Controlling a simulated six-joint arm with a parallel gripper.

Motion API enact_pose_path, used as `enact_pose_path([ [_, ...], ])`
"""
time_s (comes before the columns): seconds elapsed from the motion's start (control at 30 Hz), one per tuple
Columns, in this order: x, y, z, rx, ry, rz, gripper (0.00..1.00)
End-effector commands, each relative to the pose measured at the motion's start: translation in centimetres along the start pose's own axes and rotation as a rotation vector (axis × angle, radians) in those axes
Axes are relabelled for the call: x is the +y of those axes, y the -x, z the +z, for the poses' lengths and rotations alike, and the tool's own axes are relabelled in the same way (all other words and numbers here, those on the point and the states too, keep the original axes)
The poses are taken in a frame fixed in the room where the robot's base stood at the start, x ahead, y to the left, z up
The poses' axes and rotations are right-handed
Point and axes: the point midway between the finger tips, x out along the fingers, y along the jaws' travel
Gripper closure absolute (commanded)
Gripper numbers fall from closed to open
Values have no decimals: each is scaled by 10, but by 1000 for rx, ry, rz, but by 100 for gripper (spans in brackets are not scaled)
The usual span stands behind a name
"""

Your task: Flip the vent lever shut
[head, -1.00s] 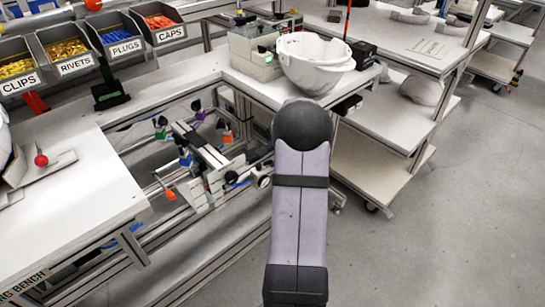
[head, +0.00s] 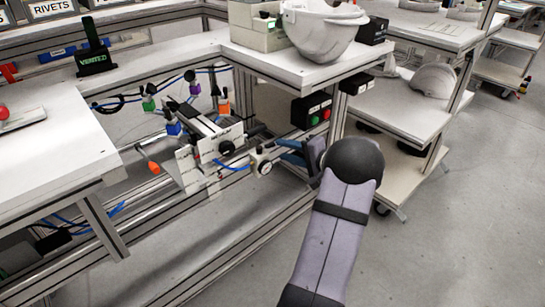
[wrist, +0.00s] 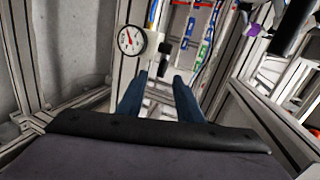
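My gripper shows in the wrist view (wrist: 160,88) with two blue fingers apart and nothing between them. In the head view my gripper (head: 288,152) reaches left toward the rail frame, partly hidden by my arm. A pressure gauge (wrist: 131,40) with a small black-knobbed fitting (wrist: 164,48) lies just beyond the fingertips in the wrist view. The gauge also shows in the head view (head: 263,167), left of my gripper. An orange-tipped handle (head: 152,166) sticks out further left. A green-lit sign reading VENTED (head: 95,60) stands behind. I cannot tell which part is the vent lever.
A white bench (head: 50,150) stands at left. A table (head: 310,72) carrying a white helmet shell (head: 325,32) is above and behind my gripper. A black box with red and green buttons (head: 312,110) hangs under it. Metal rails surround the gauge.

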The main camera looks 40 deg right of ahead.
Motion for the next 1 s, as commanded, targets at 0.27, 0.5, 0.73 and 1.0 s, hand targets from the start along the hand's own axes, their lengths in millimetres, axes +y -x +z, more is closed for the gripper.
enact_pose_path([
  [0.27, -2, 2, -5, 16, 31, -39, 67],
  [0.5, -2, -17, -4, 12, 30, -37, 67],
  [0.73, -2, -47, -5, 13, 30, -36, 67],
  [1.0, -3, -68, -6, 15, 29, -35, 67],
])
